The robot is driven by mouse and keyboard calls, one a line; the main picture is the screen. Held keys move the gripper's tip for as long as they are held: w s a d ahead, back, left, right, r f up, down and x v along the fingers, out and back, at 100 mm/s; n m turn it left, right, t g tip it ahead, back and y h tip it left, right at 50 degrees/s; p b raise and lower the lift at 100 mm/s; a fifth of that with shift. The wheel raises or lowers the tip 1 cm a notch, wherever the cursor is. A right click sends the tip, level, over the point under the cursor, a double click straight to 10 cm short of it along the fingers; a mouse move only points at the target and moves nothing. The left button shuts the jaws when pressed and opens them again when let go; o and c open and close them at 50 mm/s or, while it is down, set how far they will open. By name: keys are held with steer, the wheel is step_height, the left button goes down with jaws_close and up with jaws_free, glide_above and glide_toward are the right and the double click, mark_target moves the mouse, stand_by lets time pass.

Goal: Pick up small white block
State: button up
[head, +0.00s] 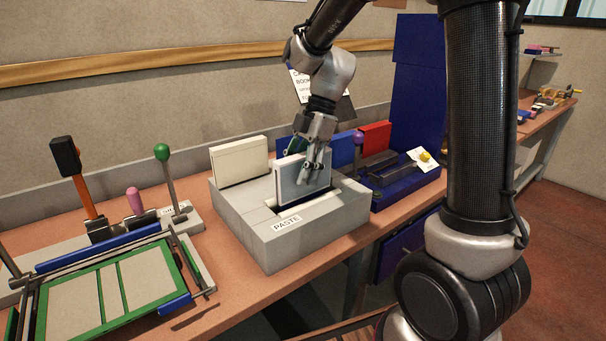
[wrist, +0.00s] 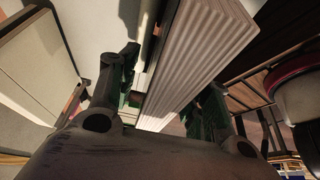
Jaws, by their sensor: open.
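A small white block (head: 291,181) stands upright in a slot of the grey box (head: 281,256) labelled PASTE. My gripper (head: 313,172) has come down over its right part in the head view. In the wrist view the pale, ribbed edge of the block (wrist: 200,45) runs between the two fingers of my gripper (wrist: 163,100). The fingers are apart, one on each side of it, and I see no clear contact. The fingers hide part of the block's right side in the head view.
A larger cream block (head: 239,161) stands behind on the same box. Blue (head: 343,150) and red (head: 375,136) blocks stand to the right, near a dark blue stand (head: 418,75). A green-framed press (head: 105,290) and upright levers occupy the left of the bench.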

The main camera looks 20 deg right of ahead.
steer(key=shift+s+a+f, duration=0.1)
steer(key=shift+a+f, duration=0.15)
steer(key=shift+f, duration=0.35)
steer(key=shift+f, duration=0.25)
jaws_close()
stand_by(0.3)
